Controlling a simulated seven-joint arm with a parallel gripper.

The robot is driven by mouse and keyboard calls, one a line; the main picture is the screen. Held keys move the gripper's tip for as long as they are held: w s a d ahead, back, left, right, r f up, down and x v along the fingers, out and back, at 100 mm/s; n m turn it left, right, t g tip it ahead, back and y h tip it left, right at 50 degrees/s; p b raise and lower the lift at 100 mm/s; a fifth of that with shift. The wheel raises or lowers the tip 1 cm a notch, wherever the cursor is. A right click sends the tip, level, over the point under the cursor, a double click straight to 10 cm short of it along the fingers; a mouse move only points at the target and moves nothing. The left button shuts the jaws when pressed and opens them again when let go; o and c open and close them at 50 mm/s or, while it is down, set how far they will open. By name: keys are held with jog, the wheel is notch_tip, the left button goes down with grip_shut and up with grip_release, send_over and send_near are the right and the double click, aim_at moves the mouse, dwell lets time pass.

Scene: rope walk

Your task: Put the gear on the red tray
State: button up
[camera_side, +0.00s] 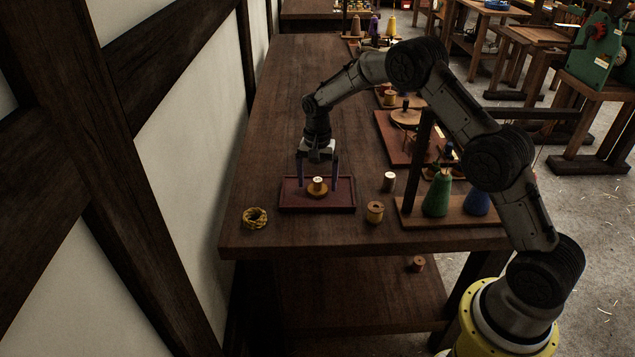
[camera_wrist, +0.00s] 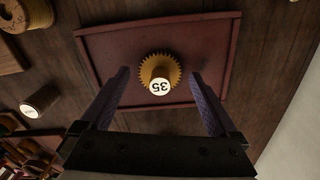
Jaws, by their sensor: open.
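The gear (camera_wrist: 160,72) is brass-coloured and toothed, with a raised hub whose white top is marked 35. It lies on the red tray (camera_wrist: 101,45), near its middle. In the side view the gear (camera_side: 317,192) also rests on the red tray (camera_side: 343,205), its hub upright. My gripper (camera_side: 318,186) is over the tray with its fingers pointing down. In the wrist view my gripper (camera_wrist: 158,75) is open, one finger on each side of the gear, with a gap between each finger and the gear. Nothing is held.
A coiled yellow rope (camera_side: 255,218) lies left of the tray. A wooden spool (camera_side: 375,212) and a white-topped spool (camera_side: 389,182) stand to its right. A wooden rack with a green cone (camera_side: 437,196) and a blue cone (camera_side: 477,201) is further right. The table behind the tray is mostly clear.

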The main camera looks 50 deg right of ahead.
aim_at(318, 180)
notch_tip(318, 180, up, 12)
jog(key=s+a+r+n+t, duration=0.1)
jog(key=s+a+r+n, duration=0.2)
jog(key=s+r, duration=0.55)
jog(key=s+a+r+n+t, duration=0.25)
jog(key=s+r, duration=0.35)
jog(key=s, duration=0.3)
jog(key=s+a+f+n+t, duration=0.1)
jog(key=s+n, duration=0.2)
jog(key=s, duration=0.6)
jog(key=s+f+n+t, duration=0.1)
jog(key=s+f+n, duration=0.1)
jog(key=s, duration=0.8)
jog(key=shift+s+a+n, duration=0.2)
jog(key=shift+a+n, duration=0.2)
jog(key=shift+n, duration=0.15)
